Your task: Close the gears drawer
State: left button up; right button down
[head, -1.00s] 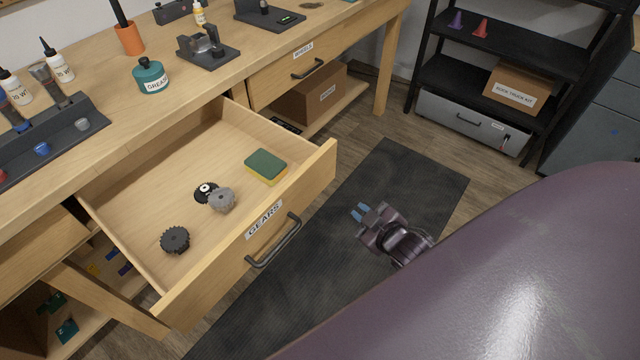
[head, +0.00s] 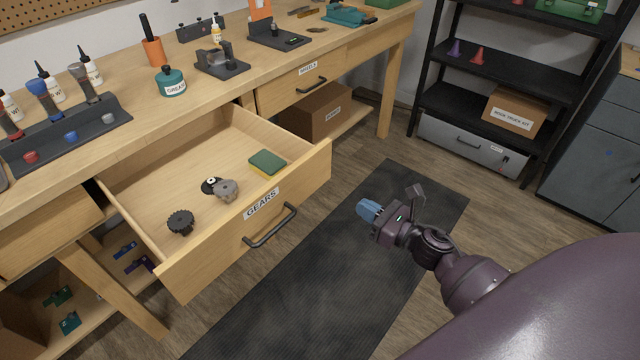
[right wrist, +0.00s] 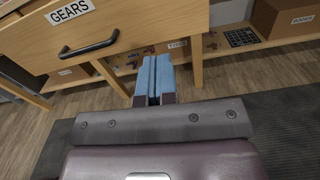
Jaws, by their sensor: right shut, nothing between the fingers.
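The gears drawer (head: 217,248) is pulled far out of the wooden workbench, with a "GEARS" label and a dark bar handle (head: 270,226) on its front. Inside lie a black gear (head: 181,222), a grey gear (head: 227,190) beside a small black round part (head: 210,185), and a green and yellow sponge (head: 267,163). My right gripper (head: 368,209) is shut and empty, to the right of the drawer front and apart from it. In the right wrist view its blue fingers (right wrist: 153,80) are together, with the handle (right wrist: 89,46) to their upper left. My left gripper is not in view.
The "WHEELS" drawer (head: 290,88) is shut. Bottles, a grease pot (head: 171,81) and tools stand on the benchtop. A black mat (head: 318,290) covers free floor before the bench. A black shelf (head: 490,65) stands at the back right.

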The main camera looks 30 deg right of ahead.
jog(key=n, duration=0.1)
send_near(311, 176)
jog(key=x, duration=0.7)
jog(key=shift+w+a, duration=0.15)
jog(key=shift+w, duration=0.1)
jog(key=shift+w, duration=0.1)
dwell(0.4)
